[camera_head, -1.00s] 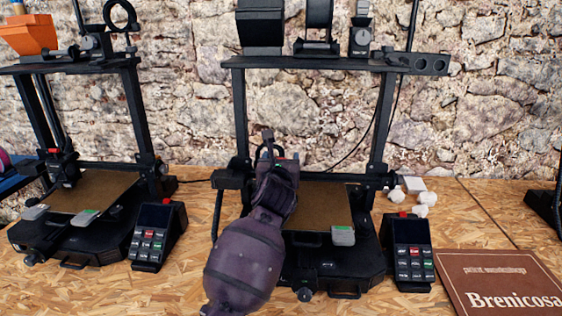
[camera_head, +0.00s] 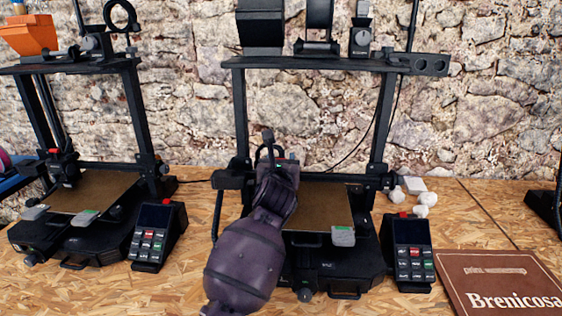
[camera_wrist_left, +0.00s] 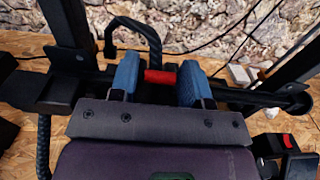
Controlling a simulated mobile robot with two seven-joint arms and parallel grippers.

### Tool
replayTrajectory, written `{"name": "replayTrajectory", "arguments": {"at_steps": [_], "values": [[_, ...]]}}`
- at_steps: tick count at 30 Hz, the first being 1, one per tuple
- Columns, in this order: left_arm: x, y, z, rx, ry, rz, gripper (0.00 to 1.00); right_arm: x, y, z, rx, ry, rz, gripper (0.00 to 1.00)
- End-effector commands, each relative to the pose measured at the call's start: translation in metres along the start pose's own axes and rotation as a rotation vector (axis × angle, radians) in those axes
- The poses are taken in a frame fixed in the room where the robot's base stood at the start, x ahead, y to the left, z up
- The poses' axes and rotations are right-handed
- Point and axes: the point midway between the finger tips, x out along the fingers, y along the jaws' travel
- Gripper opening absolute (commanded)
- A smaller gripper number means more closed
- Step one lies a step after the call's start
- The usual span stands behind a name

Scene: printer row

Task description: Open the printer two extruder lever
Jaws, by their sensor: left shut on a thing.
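The middle printer (camera_head: 322,254) has a black frame and a brown bed. My left gripper (camera_head: 277,163) is in front of its extruder and hides most of it in the head view. In the left wrist view the blue fingertips of my left gripper (camera_wrist_left: 159,80) are on either side of a short red lever (camera_wrist_left: 160,76) and shut on it. The lever lies across the gap, in front of the printer's black crossbar (camera_wrist_left: 225,92). Whether the lever has turned cannot be told. My right gripper is not in view.
Another printer (camera_head: 75,245) stands to the left, with its control box (camera_head: 157,237) beside it. A second control box (camera_head: 411,251) stands right of the middle printer. A brown book (camera_head: 495,283) lies at the right front. White lumps (camera_head: 421,210) lie behind it. A stone wall closes the back.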

Motion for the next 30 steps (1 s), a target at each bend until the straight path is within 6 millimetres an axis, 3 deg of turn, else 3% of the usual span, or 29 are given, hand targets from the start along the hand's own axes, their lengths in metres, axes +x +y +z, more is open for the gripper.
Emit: {"name": "replayTrajectory", "arguments": {"at_steps": [16, 17, 20, 30], "values": [[-0.0001, -0.0001, -0.0012, 0.000, 0.002, 0.000, 0.20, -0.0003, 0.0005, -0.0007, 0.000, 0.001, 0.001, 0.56], [-0.0001, -0.0001, -0.0012, 0.000, 0.002, 0.000, 0.48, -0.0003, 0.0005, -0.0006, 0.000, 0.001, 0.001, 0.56], [-0.0001, -0.0001, -0.0011, 0.000, 0.002, 0.000, 0.63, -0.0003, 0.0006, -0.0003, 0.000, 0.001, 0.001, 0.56], [-0.0013, -0.0001, 0.0000, 0.000, 0.000, 0.000, 0.66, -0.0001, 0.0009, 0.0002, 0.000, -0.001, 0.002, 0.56]]}}
